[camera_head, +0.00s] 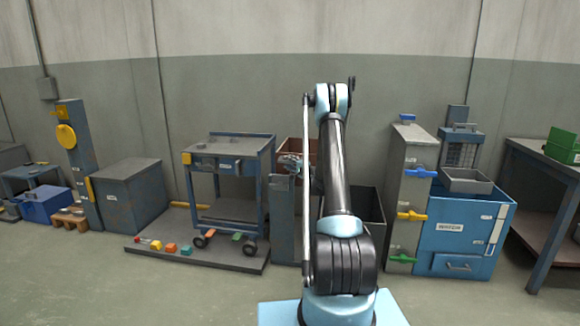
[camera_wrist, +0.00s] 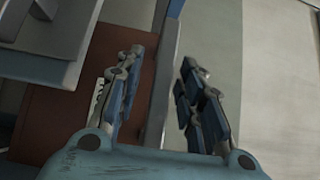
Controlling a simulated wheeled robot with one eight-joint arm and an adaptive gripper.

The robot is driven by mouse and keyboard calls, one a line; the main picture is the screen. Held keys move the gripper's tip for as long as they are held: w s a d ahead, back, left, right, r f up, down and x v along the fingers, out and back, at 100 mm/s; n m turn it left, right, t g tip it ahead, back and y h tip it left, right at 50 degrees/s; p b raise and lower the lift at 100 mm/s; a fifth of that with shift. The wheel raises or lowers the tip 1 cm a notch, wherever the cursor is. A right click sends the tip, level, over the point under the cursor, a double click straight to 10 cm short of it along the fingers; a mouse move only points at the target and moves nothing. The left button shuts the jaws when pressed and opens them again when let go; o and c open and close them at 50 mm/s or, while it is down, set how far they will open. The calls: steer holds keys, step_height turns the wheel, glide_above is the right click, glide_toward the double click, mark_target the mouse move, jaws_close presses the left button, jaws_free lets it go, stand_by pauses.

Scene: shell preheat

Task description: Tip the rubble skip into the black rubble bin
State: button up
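The rubble skip (camera_head: 296,148) is a reddish-brown open box, seen behind and left of my arm in the head view. In the wrist view its brown surface (camera_wrist: 145,85) shows between and left of my fingers. My gripper (camera_head: 291,163) is at the skip's near side in the head view. In the wrist view my gripper (camera_wrist: 161,60) is open, with one finger on each side of a grey edge; contact cannot be told. The black rubble bin (camera_head: 369,207) stands on the floor to the right, partly hidden by my arm.
A grey post (camera_head: 284,222) stands below my gripper. A blue-framed cart (camera_head: 228,150) is at left on a low platform (camera_head: 190,250) with small coloured blocks. A grey cabinet with coloured handles (camera_head: 408,185) and a blue cabinet (camera_head: 462,235) stand right of the bin.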

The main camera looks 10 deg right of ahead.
steer(key=shift+w, duration=0.1)
steer(key=shift+c, duration=0.6)
jaws_close()
steer(key=shift+d, duration=0.15)
steer(key=shift+r, duration=0.15)
